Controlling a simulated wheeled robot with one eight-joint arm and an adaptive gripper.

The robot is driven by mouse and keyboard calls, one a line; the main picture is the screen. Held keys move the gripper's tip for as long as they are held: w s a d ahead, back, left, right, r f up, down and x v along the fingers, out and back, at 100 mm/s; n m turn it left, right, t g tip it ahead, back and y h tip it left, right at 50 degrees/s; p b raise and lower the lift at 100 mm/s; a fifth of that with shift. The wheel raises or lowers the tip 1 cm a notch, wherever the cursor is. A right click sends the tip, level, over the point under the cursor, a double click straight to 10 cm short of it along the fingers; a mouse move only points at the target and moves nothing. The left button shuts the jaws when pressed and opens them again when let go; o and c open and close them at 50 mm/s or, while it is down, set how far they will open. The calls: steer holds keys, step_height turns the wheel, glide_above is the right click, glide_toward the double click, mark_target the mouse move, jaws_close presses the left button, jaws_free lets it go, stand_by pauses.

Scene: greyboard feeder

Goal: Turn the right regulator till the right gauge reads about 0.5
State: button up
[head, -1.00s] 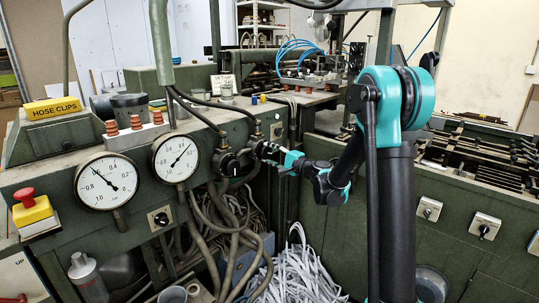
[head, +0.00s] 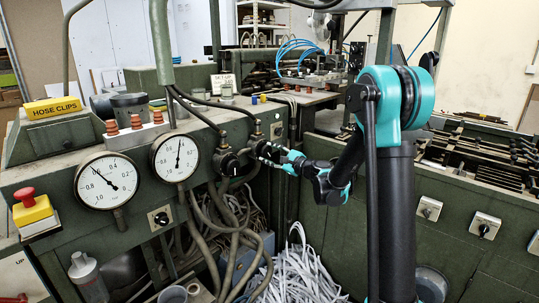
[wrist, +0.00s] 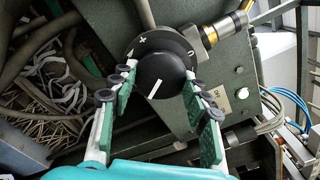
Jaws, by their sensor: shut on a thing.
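The right gauge (head: 175,158) is a white dial on the green panel. Its needle points almost straight up, close to the middle of its scale; the small figures are hard to read. The right regulator (wrist: 162,75) is a round black knob with a white pointer line, on a dark collar with a plus mark. In the wrist view my gripper (wrist: 158,80) has one finger on each side of the knob, shut on it. In the head view my gripper (head: 276,154) reaches the panel's right end and mostly hides this regulator.
The left gauge (head: 107,181) has its needle pointing to the upper left. The left regulator (head: 228,162) sits just left of my gripper. A brass fitting (wrist: 225,30) and hose are close to the knob. Hoses and paper strips (head: 300,275) lie below.

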stand_by(0.3)
steer(key=o, duration=1.2)
steer(key=shift+d, duration=0.1)
steer(key=v, duration=1.1)
steer(key=shift+s+d, duration=0.3)
